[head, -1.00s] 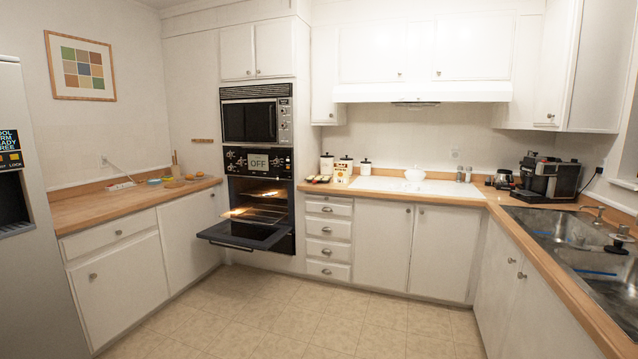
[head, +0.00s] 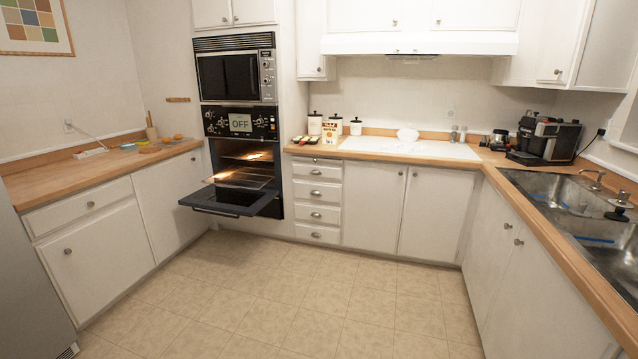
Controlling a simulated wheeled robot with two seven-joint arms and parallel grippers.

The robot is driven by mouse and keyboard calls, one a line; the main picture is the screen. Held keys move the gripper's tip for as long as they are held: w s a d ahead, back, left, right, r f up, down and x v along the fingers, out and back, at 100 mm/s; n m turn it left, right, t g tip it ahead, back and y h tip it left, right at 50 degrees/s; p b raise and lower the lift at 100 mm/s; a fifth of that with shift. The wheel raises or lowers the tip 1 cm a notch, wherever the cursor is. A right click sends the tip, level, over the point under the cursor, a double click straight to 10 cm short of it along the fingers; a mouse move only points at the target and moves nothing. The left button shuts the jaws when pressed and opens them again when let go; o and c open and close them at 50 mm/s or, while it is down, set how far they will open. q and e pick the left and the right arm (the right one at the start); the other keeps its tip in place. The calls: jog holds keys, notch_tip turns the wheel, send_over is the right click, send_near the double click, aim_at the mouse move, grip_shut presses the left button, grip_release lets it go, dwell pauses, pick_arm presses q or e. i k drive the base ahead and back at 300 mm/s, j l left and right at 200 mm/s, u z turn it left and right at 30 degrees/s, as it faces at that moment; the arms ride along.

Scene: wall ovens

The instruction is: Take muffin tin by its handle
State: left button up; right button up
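A small dark tray holding several pale and reddish items (head: 304,140) sits on the wooden counter just right of the oven. It looks like the muffin tin, but it is too small to make out a handle. The wall oven (head: 238,165) has its door (head: 232,201) lowered open. A rack (head: 240,178) sticks partly out above the door, and the inside is lit. I cannot make out a tin on the rack. Neither of my grippers is in view.
White canisters (head: 315,124) and a box (head: 332,132) stand behind the dark tray. The counter (head: 75,173) runs along the left, the sink (head: 570,215) along the right. The tiled floor (head: 270,300) between is clear. The lowered oven door juts into the room.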

aim_at(305, 142)
jog(key=i, duration=3.4)
